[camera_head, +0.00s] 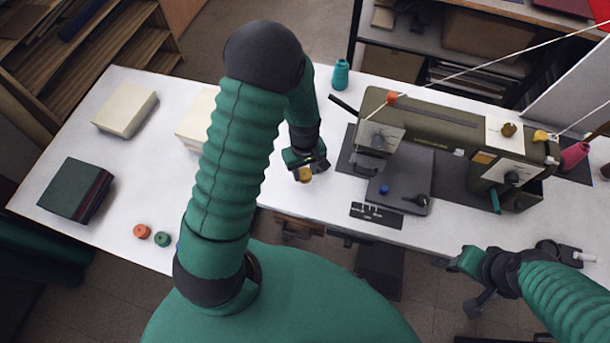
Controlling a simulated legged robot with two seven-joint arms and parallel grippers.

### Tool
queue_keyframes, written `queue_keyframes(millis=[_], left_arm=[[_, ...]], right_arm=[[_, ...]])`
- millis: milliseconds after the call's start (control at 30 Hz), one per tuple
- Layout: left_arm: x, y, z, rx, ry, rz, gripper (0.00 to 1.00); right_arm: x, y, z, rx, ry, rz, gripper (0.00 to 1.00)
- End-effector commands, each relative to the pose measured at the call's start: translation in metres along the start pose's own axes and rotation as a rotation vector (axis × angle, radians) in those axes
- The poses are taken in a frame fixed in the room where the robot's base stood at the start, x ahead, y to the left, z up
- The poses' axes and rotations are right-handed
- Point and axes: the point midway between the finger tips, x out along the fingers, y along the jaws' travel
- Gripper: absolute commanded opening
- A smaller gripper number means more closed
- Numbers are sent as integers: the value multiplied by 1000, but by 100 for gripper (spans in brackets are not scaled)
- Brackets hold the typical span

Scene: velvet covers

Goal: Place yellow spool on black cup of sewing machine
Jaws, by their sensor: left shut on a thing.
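My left gripper (305,168) hangs over the white table, left of the sewing machine. It is shut on the yellow spool (304,176), which shows at its fingertips. The olive sewing machine (440,128) stands on the right half of the table. A dark knob-like part (418,201) sits on its dark base plate; I cannot tell whether this is the black cup. My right gripper (470,261) is at the lower right, in front of the table edge; its fingers are not clear.
The white table (110,215) holds an orange spool (142,231), a green spool (162,239), a dark green stack (75,190) and cream blocks (125,109). An orange spool (392,98) and thread are on the machine.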

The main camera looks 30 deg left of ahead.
Motion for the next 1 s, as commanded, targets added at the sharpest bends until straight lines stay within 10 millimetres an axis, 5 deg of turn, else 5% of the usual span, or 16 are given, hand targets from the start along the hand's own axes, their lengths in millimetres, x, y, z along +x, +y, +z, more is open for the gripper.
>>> queue_keyframes(millis=[300,600,633,700,1000], left_arm=[[40,3,-6,2,-1,0,0],[38,3,-6,2,-1,0,0],[38,3,-6,2,-1,0,38],[37,3,-6,2,-1,0,46],[34,3,-6,2,0,1,46]], right_arm=[[40,0,10,0,-1,0,36],[36,0,8,0,0,0,36],[36,0,8,0,0,0,36],[36,0,8,0,0,0,36],[34,0,8,0,0,0,36]])
